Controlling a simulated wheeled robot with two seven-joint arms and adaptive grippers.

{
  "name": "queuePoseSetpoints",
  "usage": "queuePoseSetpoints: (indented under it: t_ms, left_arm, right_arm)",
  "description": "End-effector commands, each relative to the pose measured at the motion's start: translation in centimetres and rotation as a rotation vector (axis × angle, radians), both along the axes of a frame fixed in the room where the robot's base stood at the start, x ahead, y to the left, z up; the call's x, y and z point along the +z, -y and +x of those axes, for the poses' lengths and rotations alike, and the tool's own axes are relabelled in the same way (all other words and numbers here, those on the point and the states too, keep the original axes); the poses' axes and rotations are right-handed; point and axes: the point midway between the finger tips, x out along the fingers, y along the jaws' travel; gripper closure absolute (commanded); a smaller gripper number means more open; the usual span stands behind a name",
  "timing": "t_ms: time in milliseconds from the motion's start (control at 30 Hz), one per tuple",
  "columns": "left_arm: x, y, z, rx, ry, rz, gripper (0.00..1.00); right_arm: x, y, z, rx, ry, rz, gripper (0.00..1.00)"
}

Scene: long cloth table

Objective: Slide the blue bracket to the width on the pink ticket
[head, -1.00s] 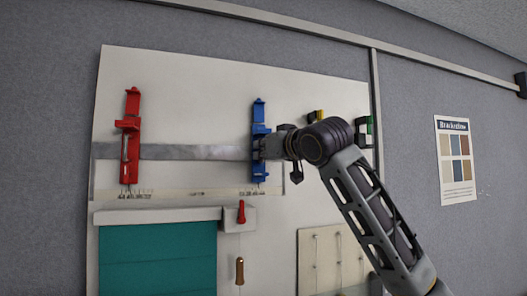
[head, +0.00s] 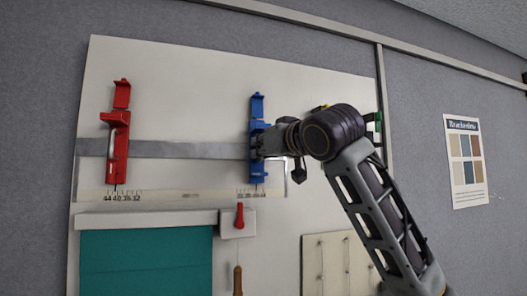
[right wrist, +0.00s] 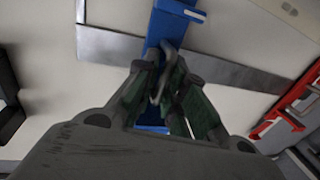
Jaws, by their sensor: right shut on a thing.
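The blue bracket (head: 257,108) stands upright on the metal rail (head: 190,149) at the right part of the white board. My right gripper (head: 263,143) is shut on the blue bracket at rail height, and its wrist hides part of the rail's right end. In the right wrist view my right gripper (right wrist: 162,85) is closed around a handle on the blue bracket (right wrist: 165,32). The red bracket (head: 115,147) stands on the rail to the left. A number scale (head: 185,195) runs below the rail. I see no pink ticket. My left gripper is not in view.
Below the scale hang a teal blind (head: 147,262), a red lever (head: 240,214) and a brown handle (head: 238,279). A pegboard panel (head: 335,262) is at lower right. A green item (head: 374,121) sits behind my wrist. A poster (head: 466,160) hangs on the right wall.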

Motion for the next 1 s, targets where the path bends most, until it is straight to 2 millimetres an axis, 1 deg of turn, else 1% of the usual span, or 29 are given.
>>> queuePoseSetpoints:
  t_ms: [133, 167, 300, 733, 867, 1000]
  left_arm:
    - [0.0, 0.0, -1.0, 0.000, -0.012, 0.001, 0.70]
    - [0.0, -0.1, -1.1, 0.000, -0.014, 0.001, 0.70]
    - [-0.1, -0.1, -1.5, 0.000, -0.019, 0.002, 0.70]
    - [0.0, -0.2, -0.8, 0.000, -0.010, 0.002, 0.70]
    - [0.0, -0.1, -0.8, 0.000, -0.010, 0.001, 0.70]
    - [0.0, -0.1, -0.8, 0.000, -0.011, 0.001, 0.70]
  right_arm:
    - [0.1, -0.1, -0.1, 0.003, 0.004, -0.003, 1.00]
    - [0.1, -0.1, -0.1, 0.003, 0.004, -0.003, 0.87]
    - [0.2, -0.1, -0.1, 0.003, 0.004, 0.000, 0.70]
    - [0.1, 0.1, -0.2, 0.001, 0.000, -0.001, 0.70]
    - [0.1, 0.4, -0.7, 0.002, 0.000, 0.000, 0.70]
    - [0.1, 0.9, -1.7, 0.002, 0.000, 0.000, 0.70]
